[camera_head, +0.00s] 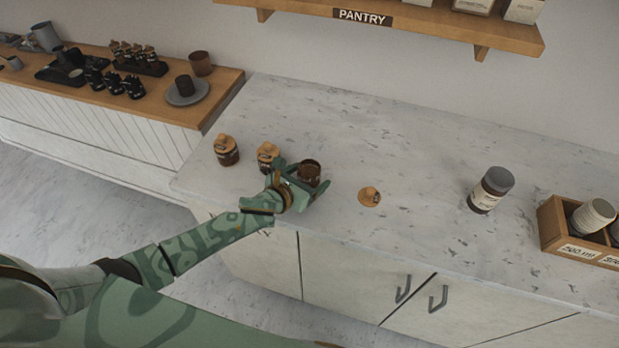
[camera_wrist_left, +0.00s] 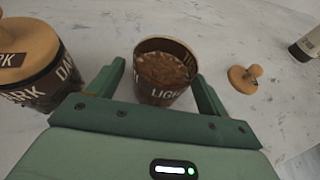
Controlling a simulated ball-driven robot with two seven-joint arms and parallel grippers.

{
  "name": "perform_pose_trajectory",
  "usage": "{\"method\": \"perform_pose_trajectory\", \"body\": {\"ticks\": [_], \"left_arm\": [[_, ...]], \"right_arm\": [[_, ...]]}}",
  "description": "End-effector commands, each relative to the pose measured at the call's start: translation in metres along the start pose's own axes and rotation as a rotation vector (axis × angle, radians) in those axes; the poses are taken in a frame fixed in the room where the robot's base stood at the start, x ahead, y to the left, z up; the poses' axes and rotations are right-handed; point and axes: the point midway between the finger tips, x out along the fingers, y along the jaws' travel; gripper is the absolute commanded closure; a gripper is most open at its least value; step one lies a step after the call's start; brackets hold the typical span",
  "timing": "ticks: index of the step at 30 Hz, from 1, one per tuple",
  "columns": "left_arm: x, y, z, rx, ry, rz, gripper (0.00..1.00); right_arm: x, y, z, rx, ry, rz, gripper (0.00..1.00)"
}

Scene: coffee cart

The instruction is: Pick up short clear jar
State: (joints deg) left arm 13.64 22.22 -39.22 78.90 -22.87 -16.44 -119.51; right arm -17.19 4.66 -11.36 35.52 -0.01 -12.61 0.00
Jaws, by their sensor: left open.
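The short clear jar (camera_head: 309,172) stands upright and lidless on the marble counter, with brown contents. In the left wrist view the jar (camera_wrist_left: 163,70) reads "LIGH…" and its open top shows. My left gripper (camera_head: 301,182) is open, with one finger on each side of the jar. In the left wrist view the gripper's fingers (camera_wrist_left: 158,88) straddle it, with a gap visible at least on the right. A wooden lid with a knob (camera_head: 369,197) lies on the counter to the right. My right gripper is not in view.
Two similar jars with wooden lids stand to the left, the nearer one (camera_head: 267,156) close to my gripper and another (camera_head: 226,150) farther left. A dark grey-lidded jar (camera_head: 490,190) and a wooden crate (camera_head: 554,226) stand to the right. The counter behind is clear.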

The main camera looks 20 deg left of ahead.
Motion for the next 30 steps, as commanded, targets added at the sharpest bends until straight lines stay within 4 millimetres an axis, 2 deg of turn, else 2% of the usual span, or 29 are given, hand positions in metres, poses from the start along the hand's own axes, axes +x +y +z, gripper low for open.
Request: {"method": "perform_pose_trajectory", "body": {"ticks": [3, 8, 11, 14, 15, 24, 30], "left_arm": [[0.007, 0.0, 0.0, -0.002, 0.001, 0.0, 0.22], [0.007, 0.0, 0.0, -0.001, 0.0, -0.001, 0.22], [0.007, 0.0, 0.0, -0.001, 0.0, -0.001, 0.44], [0.007, 0.0, 0.0, -0.001, 0.0, 0.0, 0.72], [0.006, 0.0, 0.0, -0.001, 0.001, 0.0, 0.76], [0.005, 0.0, 0.003, 0.0, 0.0, 0.0, 0.76], [-0.003, 0.001, 0.025, 0.004, -0.004, 0.0, 0.76]], "right_arm": [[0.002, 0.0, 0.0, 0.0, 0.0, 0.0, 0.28], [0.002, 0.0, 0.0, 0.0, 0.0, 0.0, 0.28], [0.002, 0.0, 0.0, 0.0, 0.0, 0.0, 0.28], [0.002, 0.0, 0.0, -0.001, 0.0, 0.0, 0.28], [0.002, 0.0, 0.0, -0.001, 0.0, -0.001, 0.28], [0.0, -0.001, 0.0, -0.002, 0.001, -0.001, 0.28], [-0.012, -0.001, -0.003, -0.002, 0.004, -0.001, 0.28]]}}
